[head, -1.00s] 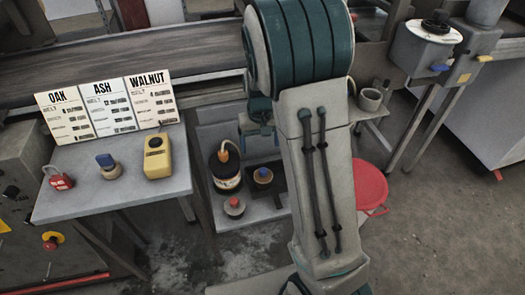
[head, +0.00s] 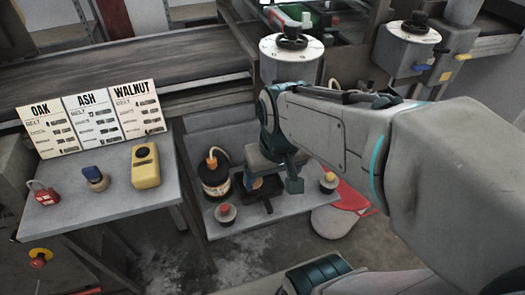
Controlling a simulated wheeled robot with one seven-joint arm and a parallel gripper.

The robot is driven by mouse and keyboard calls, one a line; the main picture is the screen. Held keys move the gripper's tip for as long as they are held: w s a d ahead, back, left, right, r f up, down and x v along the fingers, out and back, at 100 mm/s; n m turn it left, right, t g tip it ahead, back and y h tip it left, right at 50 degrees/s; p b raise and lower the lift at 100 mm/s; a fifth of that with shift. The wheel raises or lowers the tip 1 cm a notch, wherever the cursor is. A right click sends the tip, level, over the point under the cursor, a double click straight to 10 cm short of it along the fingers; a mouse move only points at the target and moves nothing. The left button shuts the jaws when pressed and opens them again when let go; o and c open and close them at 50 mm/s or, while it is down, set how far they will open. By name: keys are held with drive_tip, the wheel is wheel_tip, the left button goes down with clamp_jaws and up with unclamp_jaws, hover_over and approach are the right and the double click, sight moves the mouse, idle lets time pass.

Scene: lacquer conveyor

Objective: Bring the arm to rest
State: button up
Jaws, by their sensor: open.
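My arm reaches in from the right and bends down at its far end. My gripper (head: 273,184) hangs over the low grey shelf (head: 285,222), above a small black stand (head: 262,206). Its teal fingers are apart, so it is open, and I see nothing held between them. A small orange-brown item shows behind it, partly hidden. I cannot tell whether the gripper touches anything on the shelf.
Close by on the shelf are a black jar (head: 215,176) with an orange top, a red-topped pot (head: 225,214) and a yellow-topped pot (head: 328,182). A side table (head: 110,203) holds a red padlock (head: 45,193) and a yellow device (head: 145,166). A conveyor (head: 130,75) runs behind.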

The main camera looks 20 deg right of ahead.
drive_tip(key=shift+s, duration=0.35)
